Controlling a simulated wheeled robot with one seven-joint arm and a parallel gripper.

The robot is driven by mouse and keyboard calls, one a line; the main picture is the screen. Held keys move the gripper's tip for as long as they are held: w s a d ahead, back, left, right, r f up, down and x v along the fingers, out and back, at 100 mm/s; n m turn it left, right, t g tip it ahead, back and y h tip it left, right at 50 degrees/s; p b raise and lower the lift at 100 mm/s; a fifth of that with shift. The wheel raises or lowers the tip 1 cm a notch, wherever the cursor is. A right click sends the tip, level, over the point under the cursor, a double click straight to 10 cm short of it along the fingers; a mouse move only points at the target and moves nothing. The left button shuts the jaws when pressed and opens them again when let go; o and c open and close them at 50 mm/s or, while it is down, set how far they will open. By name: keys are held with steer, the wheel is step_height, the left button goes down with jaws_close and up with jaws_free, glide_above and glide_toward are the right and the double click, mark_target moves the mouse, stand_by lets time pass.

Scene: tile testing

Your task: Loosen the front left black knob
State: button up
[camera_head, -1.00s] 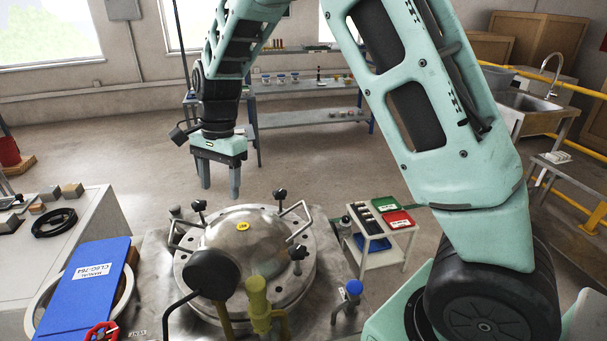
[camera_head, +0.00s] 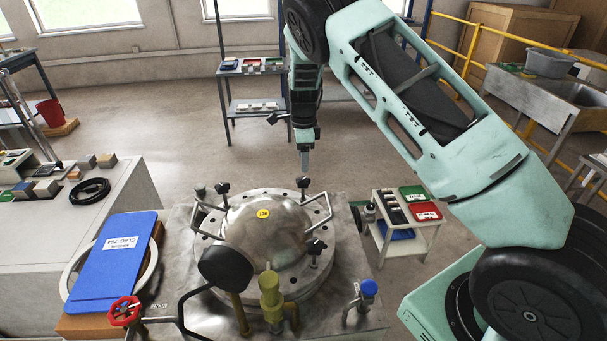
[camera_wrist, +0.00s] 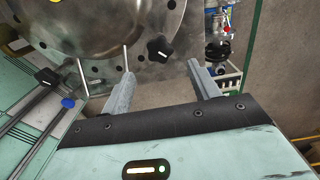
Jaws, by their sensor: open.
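A round steel vessel lid (camera_head: 293,225) with a domed middle has black knobs around its rim: back left (camera_head: 222,188), back right (camera_head: 303,183) and front right (camera_head: 316,246). A large black disc (camera_head: 225,267) covers its front left part, so I cannot tell if a knob is there. My gripper (camera_head: 305,168) points down just above and behind the back right knob, seen edge-on. In the wrist view my gripper (camera_wrist: 160,70) is open and empty. One black knob (camera_wrist: 160,49) appears between and beyond the fingertips, apart from them; another knob (camera_wrist: 47,77) is at left.
Bent bar handles (camera_head: 318,212) rise beside the knobs. A yellow-green valve (camera_head: 271,297), a blue-capped valve (camera_head: 368,290) and a red handwheel (camera_head: 124,310) stand in front. A blue manual (camera_head: 115,265) lies left. A small cart (camera_head: 435,232) stands right.

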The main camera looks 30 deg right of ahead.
mark_target(303, 179)
step_height(303, 179, down, 8)
steer(key=shift+r+p, duration=0.1)
steer(key=shift+p, duration=0.75)
steer(key=c, duration=1)
